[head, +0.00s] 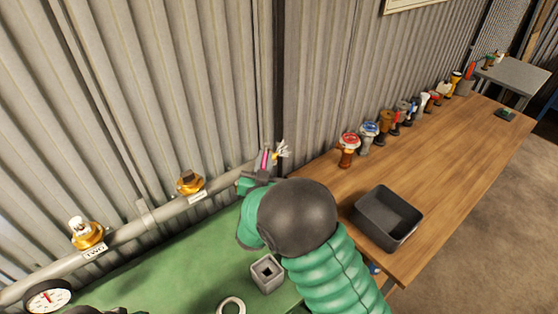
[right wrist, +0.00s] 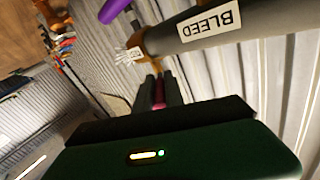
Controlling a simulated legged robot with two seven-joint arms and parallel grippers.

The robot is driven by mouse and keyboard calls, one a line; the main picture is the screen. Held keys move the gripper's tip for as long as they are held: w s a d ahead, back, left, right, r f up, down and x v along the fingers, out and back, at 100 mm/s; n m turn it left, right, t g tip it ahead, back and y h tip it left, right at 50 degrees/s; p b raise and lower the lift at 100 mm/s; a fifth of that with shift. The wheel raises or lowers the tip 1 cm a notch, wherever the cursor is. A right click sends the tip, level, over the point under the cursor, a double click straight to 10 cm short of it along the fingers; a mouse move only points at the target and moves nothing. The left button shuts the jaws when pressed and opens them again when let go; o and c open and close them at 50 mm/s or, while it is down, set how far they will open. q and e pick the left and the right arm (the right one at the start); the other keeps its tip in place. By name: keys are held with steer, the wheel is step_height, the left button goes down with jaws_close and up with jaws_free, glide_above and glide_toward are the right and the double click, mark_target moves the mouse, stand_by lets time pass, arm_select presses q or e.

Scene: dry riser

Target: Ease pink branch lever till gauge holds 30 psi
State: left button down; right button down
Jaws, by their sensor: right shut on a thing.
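The pink lever (head: 265,159) shows at the right end of the grey pipe, by the wall post. My right gripper (head: 262,172) is at it, partly hidden by my own forearm. In the right wrist view, the right gripper (right wrist: 157,88) is shut on the pink lever (right wrist: 159,92), which shows as a narrow strip between the fingers. The round gauge (head: 48,296) with a white face and red needle sits at the lower left; its reading is too small to tell. My left gripper cannot be made out.
The pipe (head: 140,225) carries two brass fittings (head: 88,234) (head: 190,182). A BLEED label (right wrist: 211,20) and a purple handle (right wrist: 113,9) show close to the right gripper. A square grey block (head: 267,274) and ring (head: 231,305) lie on the green bench. A black tray (head: 388,217) is right.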

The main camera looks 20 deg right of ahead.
steer(key=shift+w+a+r, duration=0.1)
steer(key=shift+a+r, duration=0.05)
steer(key=shift+r, duration=0.05)
steer(key=shift+m+h, duration=0.3)
steer(key=c, duration=1.4)
jaws_free()
steer(key=shift+f, duration=0.15)
steer(key=shift+c, duration=0.2)
